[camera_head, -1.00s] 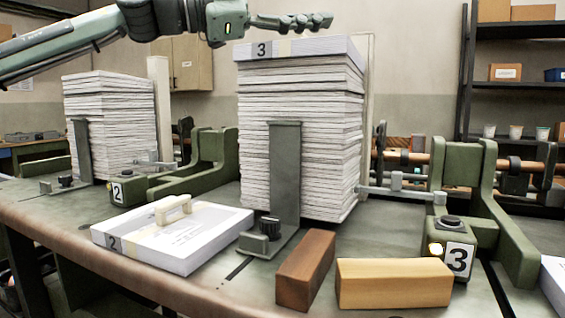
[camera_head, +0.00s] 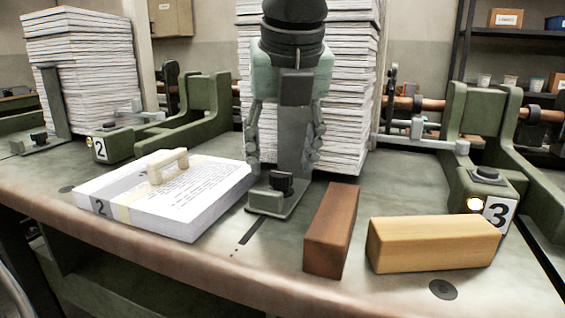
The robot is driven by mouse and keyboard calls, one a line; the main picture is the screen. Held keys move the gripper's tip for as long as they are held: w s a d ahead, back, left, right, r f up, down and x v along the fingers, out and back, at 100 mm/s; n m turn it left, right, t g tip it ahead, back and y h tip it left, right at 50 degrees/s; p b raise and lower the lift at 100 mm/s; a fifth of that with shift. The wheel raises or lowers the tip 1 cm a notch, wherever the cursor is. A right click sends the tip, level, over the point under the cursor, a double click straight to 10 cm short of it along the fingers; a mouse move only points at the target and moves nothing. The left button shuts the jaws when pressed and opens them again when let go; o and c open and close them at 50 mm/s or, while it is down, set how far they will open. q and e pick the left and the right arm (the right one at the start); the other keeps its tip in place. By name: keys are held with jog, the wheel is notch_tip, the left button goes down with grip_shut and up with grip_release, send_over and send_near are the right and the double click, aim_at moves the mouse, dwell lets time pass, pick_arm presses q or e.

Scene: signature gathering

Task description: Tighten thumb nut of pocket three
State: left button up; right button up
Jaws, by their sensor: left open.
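The black thumb nut (camera_head: 281,183) sits on the small grey-green foot (camera_head: 268,203) of the upright plate in front of pocket three's paper stack (camera_head: 346,100). My left gripper (camera_head: 283,163) points down in front of that stack. Its two fingers are spread, one to each side, with nothing between them that they grip. The fingertips appear just above the nut; I cannot tell whether they touch it. My gripper hides much of the upright plate and the middle of the stack. The number 3 block (camera_head: 499,213) stands at right with a lit lamp. My right gripper is not in view.
A brown wooden block (camera_head: 331,232) and a tan one (camera_head: 433,244) lie right of the foot. A bundle marked 2 (camera_head: 160,205) with a handle lies at left. Pocket two's stack (camera_head: 80,75) stands behind it. The bench's front edge (camera_head: 150,255) curves below.

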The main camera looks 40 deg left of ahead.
pick_arm(q)
jog(key=shift+x, duration=1.05)
jog(key=shift+c, duration=0.3)
jog(key=c, duration=1.1)
